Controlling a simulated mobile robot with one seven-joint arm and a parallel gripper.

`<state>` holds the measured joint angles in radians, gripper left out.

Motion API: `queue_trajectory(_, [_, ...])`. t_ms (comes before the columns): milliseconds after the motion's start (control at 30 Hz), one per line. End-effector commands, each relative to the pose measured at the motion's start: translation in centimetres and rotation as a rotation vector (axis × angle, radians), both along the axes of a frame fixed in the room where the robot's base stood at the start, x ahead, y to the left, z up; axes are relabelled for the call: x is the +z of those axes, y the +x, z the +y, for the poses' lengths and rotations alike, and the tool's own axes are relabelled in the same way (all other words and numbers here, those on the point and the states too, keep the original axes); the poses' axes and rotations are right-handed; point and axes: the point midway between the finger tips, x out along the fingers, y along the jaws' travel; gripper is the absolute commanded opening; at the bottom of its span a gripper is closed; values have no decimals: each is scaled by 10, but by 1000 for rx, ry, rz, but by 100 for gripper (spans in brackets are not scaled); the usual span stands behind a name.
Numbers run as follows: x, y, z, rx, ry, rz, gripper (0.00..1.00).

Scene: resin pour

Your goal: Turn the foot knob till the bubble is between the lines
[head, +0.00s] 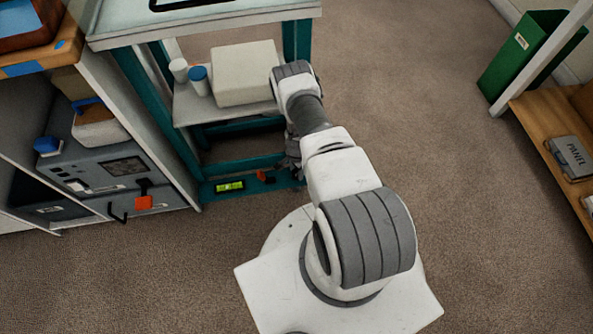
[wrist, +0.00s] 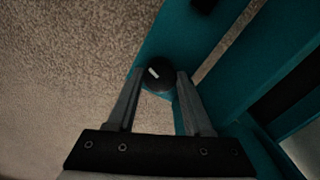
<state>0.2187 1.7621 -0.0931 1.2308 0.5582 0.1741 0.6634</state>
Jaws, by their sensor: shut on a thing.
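The foot knob (wrist: 157,77) is round and black with a white mark, at the corner of the teal frame in the wrist view. My gripper (wrist: 160,73) has one finger on each side of the knob and is shut on it. In the head view my gripper (head: 291,162) is low at the frame's front right foot, partly hidden by my arm, and the knob cannot be made out there. The yellow-green bubble level (head: 230,187) sits on the frame's low front rail. Its bubble and lines are too small to tell apart.
A small red part (head: 262,176) is on the rail between the level and my gripper. The teal stand (head: 160,105) holds a pale box (head: 245,74) and two small containers. A grey cabinet (head: 120,165) is at left; a wooden shelf (head: 550,125) at right. Carpet between is clear.

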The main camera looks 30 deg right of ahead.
Motion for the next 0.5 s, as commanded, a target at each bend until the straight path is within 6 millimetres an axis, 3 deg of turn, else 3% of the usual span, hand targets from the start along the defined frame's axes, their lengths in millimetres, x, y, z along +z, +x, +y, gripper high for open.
queue_trajectory(500, [0,0,-1,-461,-2,-1,0])
